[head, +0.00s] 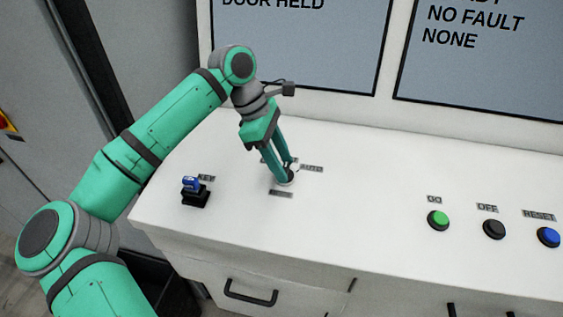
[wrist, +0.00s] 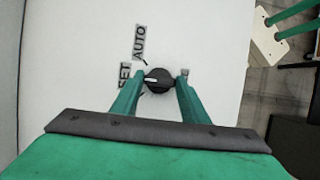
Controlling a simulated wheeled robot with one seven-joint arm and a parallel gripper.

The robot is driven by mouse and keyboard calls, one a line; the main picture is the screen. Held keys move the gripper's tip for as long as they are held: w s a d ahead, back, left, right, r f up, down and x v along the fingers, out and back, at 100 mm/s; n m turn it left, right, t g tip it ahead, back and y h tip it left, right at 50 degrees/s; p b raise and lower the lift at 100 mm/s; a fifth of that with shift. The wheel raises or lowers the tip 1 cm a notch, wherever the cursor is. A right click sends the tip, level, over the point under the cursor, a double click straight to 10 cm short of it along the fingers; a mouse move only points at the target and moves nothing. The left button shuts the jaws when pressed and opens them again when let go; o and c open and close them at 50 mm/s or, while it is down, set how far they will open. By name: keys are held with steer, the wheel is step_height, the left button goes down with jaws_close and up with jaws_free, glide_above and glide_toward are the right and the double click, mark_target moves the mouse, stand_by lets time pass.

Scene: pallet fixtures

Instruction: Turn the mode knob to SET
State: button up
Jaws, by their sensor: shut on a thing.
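The mode knob (wrist: 160,85) is a round black knob with a white pointer, set in the pale console top. In the wrist view its pointer faces left, towards the SET label (wrist: 124,75). The AUTO label (wrist: 140,42) lies above and left of the knob there. A third label right of the knob is partly hidden by a finger. My gripper (wrist: 158,82) is shut on the knob, one finger on each side. In the head view my gripper (head: 287,172) reaches down onto the knob, and its fingers hide part of it.
A black switch with a blue top (head: 193,189) stands left of the knob. The green GO button (head: 438,220), the dark OFF button (head: 494,229) and the blue RESET button (head: 549,237) are to the right. Two screens (head: 300,45) rise behind the console. The console between knob and buttons is clear.

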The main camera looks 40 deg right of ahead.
steer(key=o, duration=1.1)
steer(key=shift+s+d, duration=0.1)
steer(key=shift+c, duration=0.2)
steer(key=v, duration=1.1)
